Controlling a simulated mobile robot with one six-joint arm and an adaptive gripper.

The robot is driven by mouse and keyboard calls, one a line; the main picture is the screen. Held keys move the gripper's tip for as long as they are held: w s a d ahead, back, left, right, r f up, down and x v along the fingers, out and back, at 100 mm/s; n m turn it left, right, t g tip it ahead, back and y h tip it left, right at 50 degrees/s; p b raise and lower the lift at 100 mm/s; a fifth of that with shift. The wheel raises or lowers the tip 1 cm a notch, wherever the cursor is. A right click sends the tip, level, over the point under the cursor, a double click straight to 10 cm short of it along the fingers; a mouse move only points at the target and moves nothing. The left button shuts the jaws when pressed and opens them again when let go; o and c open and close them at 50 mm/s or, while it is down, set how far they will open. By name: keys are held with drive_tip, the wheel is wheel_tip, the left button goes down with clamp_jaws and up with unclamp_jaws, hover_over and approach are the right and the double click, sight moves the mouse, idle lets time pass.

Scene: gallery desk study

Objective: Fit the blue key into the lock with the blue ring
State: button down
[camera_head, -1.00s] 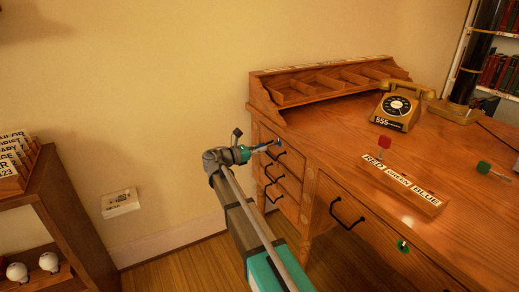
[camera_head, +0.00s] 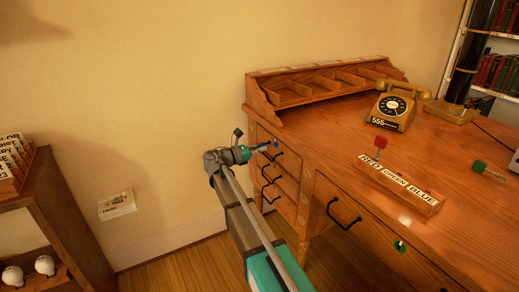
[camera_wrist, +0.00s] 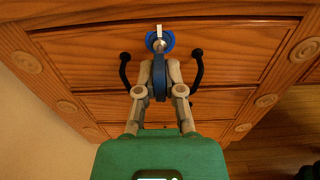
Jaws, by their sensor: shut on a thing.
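My gripper (camera_wrist: 159,68) is shut on the blue key (camera_wrist: 159,85) in the wrist view. The key's silver shaft points away from me toward the lock with the blue ring (camera_wrist: 169,40) on a small drawer front. The shaft overlaps the middle of the ring. I cannot tell whether its tip is inside the keyhole or just in front of it. In the head view my gripper (camera_head: 258,148) is at the left drawer stack of the desk, and blue shows at its tip; the lock is not clear there.
A black drawer handle (camera_wrist: 198,68) runs around both sides of the gripper. The desk (camera_head: 330,140) carries a key rack labelled RED GREEN BLUE (camera_head: 402,187), a red key (camera_head: 380,142), a green key (camera_head: 480,165) and a telephone (camera_head: 395,105). A green-ringed lock (camera_head: 400,246) is on another drawer.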

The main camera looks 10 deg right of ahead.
drive_tip(key=shift+d, duration=0.1)
drive_tip(key=c, duration=0.7)
unclamp_jaws()
drive_tip(key=o, duration=0.5)
drive_tip(key=shift+a, duration=0.2)
